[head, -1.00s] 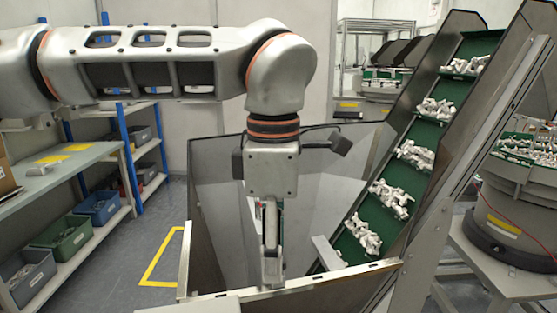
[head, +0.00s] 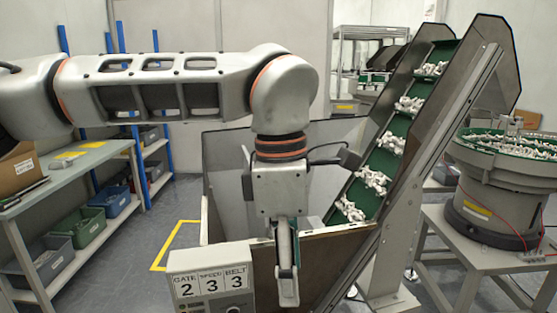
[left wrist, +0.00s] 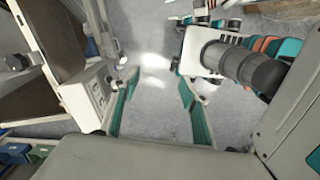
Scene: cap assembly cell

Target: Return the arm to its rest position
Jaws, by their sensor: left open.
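My left gripper (head: 287,282) hangs fingers down from the silver arm that comes in from the left in the head view. It is in front of the hopper's (head: 345,243) near wall, just right of the control box (head: 213,282), and hides part of that wall. In the left wrist view the left gripper (left wrist: 158,92) has its two teal-lined fingers apart, with only grey floor between them. It holds nothing. I do not make out my right gripper.
The green conveyor (head: 374,183) with white parts rises to the right from the hopper. A bowl feeder (head: 490,190) stands on a table at the right. At the left are a workbench (head: 85,160) with a cardboard box (head: 18,172) and several bins below.

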